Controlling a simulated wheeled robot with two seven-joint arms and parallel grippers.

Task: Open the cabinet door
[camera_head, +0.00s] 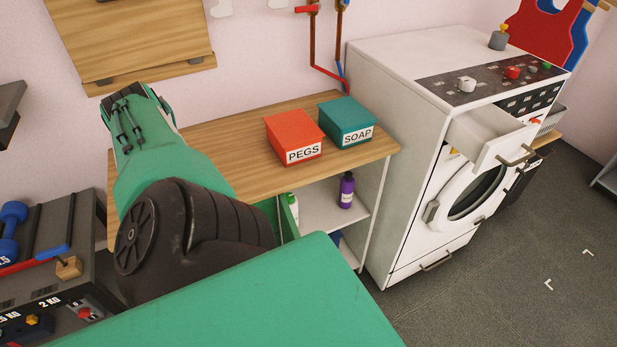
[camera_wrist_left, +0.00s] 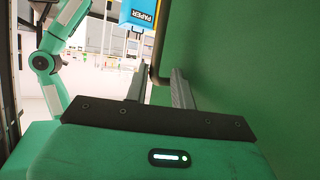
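The cabinet stands under a wooden counter (camera_head: 235,150). Part of its inside shows, with a white shelf (camera_head: 318,218). A narrow green edge (camera_head: 287,216) beside the shelf looks like part of the door; my left arm hides most of that area. In the left wrist view a large green panel (camera_wrist_left: 260,75), apparently the door, fills the right side. A dark bar handle (camera_wrist_left: 154,65) on it reaches between the fingers of my left gripper (camera_wrist_left: 160,85). The fingers are apart, with visible room around the handle. My right gripper is out of view.
Boxes marked PEGS (camera_head: 295,137) and SOAP (camera_head: 346,122) sit on the counter. A purple bottle (camera_head: 346,190) stands on the shelf. A white washing machine (camera_head: 400,130) with its drawer pulled out is to the right. A weight rack (camera_head: 60,250) is at left.

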